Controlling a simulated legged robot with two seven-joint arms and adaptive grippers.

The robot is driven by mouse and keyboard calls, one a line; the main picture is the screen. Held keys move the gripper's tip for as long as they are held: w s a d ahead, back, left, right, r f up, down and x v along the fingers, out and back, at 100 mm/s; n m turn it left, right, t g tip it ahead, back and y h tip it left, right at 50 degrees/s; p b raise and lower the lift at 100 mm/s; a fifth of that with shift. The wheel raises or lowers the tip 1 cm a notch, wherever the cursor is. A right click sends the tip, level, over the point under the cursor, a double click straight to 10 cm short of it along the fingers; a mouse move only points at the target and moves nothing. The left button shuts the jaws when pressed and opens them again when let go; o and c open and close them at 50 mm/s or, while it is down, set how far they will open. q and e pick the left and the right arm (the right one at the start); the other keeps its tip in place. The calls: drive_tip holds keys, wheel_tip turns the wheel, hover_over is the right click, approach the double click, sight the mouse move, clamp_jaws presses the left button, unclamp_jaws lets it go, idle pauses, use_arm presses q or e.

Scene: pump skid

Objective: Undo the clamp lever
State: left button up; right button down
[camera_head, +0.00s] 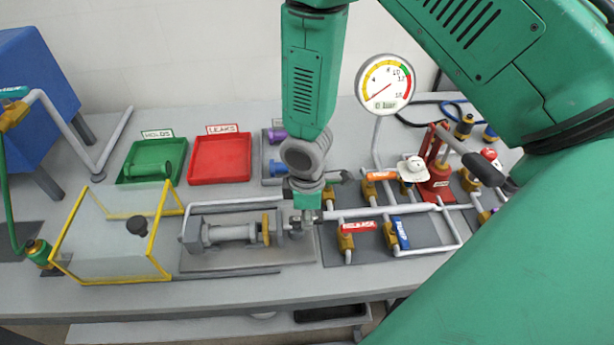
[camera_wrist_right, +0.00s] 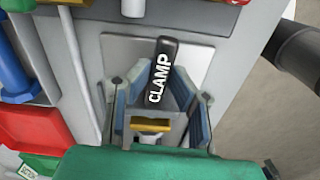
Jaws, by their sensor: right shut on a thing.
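The clamp lever (camera_wrist_right: 162,72) is a black handle with CLAMP in white letters. In the right wrist view it stands between the blue-padded fingers of my right gripper (camera_wrist_right: 160,88), which is shut on it. A yellow piece (camera_wrist_right: 151,124) shows just below it. In the head view my right gripper (camera_head: 306,214) points down at the right end of a grey cylinder assembly (camera_head: 230,233) with a yellow ring (camera_head: 266,228), and it hides the lever. My left gripper is not in view.
A hinged-looking clear guard with a yellow frame (camera_head: 158,235) stands to the left. Valves with a red handle (camera_head: 358,227) and a blue handle (camera_head: 401,232) stand close to the right. Green (camera_head: 125,178) and red (camera_head: 220,180) trays lie behind. A pressure gauge (camera_head: 385,85) reads near zero.

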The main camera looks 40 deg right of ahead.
drive_tip(key=shift+w+a+n, duration=0.1)
drive_tip(key=shift+w+n, duration=0.25)
drive_tip(key=shift+n, duration=0.35)
drive_tip(key=c, duration=1.7)
unclamp_jaws()
drive_tip(key=shift+c, duration=0.2)
drive_tip(key=shift+w+f, duration=0.1)
drive_tip(key=shift+r, duration=0.3)
wheel_tip(320, 180, up, 11)
